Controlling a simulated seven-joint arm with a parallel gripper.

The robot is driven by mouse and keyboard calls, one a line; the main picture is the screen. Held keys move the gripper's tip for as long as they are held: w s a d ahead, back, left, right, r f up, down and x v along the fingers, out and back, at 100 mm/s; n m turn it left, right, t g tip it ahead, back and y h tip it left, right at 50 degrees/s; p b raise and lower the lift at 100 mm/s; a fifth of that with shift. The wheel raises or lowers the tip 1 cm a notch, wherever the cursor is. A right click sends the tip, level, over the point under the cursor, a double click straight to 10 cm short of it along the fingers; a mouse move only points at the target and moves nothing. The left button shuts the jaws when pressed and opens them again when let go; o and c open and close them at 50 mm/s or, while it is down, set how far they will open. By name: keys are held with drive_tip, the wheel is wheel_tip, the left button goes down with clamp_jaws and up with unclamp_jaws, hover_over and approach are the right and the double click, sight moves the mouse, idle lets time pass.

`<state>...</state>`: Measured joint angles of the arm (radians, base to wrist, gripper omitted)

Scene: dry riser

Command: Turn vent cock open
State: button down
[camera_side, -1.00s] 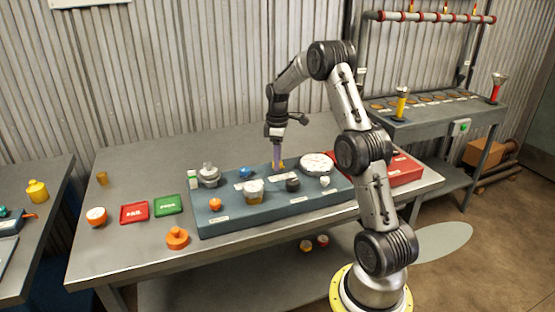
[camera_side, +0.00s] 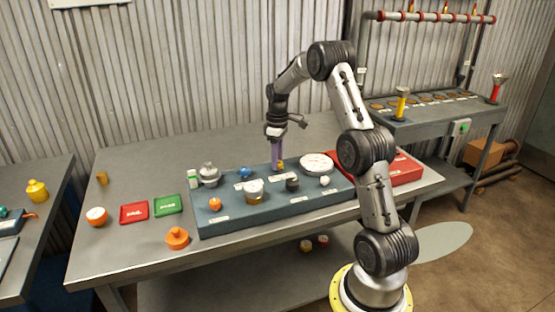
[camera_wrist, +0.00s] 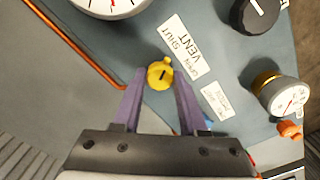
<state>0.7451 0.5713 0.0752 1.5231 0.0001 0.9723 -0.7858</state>
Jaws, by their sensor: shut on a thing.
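The vent cock is a small yellow knob (camera_wrist: 160,74) with a dark pointer mark, on the blue-grey panel (camera_side: 275,216). In the wrist view it sits between the tips of my gripper's purple fingers (camera_wrist: 158,78). My gripper (camera_side: 277,167) points down at the panel in the side view and is shut on the knob. The white VENT label (camera_wrist: 181,45), with SHUT and OPEN printed on it, lies beside the knob. The knob's dark mark runs roughly up and down the wrist picture. In the side view the fingers partly hide the knob (camera_side: 281,163).
A white dial gauge (camera_wrist: 108,4), a black knob (camera_wrist: 256,13) and a smaller brass-rimmed gauge (camera_wrist: 277,95) stand near the knob. A red tray (camera_side: 131,212) and a green tray (camera_side: 167,204) lie left of the panel.

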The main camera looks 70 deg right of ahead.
drive_tip(key=m, duration=1.1)
drive_tip(key=shift+m, duration=1.8)
drive_tip(key=shift+r, duration=0.1)
drive_tip(key=shift+c, duration=2.2)
unclamp_jaws()
wheel_tip(320, 180, up, 14)
